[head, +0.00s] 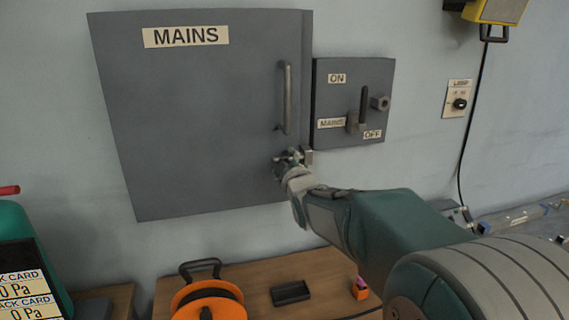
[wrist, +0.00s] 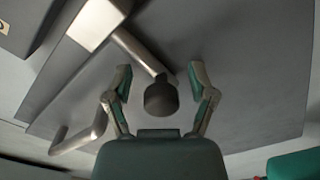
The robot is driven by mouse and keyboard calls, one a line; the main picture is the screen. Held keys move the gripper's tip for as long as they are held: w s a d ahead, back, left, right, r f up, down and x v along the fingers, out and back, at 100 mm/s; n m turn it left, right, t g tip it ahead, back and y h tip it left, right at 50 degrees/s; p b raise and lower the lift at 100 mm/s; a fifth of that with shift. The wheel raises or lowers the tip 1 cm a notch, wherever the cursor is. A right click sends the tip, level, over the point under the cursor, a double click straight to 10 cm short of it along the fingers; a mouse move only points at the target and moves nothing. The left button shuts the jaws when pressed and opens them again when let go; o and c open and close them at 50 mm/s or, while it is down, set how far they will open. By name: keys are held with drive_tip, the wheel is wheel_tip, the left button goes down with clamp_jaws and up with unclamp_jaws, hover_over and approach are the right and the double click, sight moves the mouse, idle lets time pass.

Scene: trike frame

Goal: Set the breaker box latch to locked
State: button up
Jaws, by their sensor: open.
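The breaker box (head: 200,110) is a large grey box on the wall, labelled MAINS, with its door shut. The latch (head: 308,157) is at the lower right edge of the door, mostly hidden behind my gripper (head: 287,160) in the head view. In the wrist view the latch (wrist: 135,47) is a metal bar running from a pale bracket to a dark round knob (wrist: 160,98). The knob lies between the two spread fingers of my gripper (wrist: 160,82), with gaps on both sides. My gripper is open and holds nothing.
A vertical door handle (head: 287,97) is just above my gripper. A small switch box (head: 352,100) with an upright lever adjoins on the right. Below is a wooden table (head: 325,272) with an orange cable reel (head: 209,300) and a black tray (head: 291,292).

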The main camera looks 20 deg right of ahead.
drive_tip(key=s, duration=1.2)
drive_tip(key=shift+f, duration=0.1)
drive_tip(key=s+a+f+m+g, duration=0.2)
drive_tip(key=s+f+m+g, duration=0.3)
drive_tip(key=s, duration=0.6)
drive_tip(key=s+a+f+m+g, duration=0.1)
drive_tip(key=s+f+m+g, duration=0.4)
drive_tip(key=s, duration=0.7)
wheel_tip(320, 180, down, 2)
drive_tip(key=shift+s+a+f+m+g, duration=0.1)
drive_tip(key=shift+s+a+m+g, duration=0.25)
drive_tip(key=shift+g, duration=0.85)
drive_tip(key=shift+w, duration=0.1)
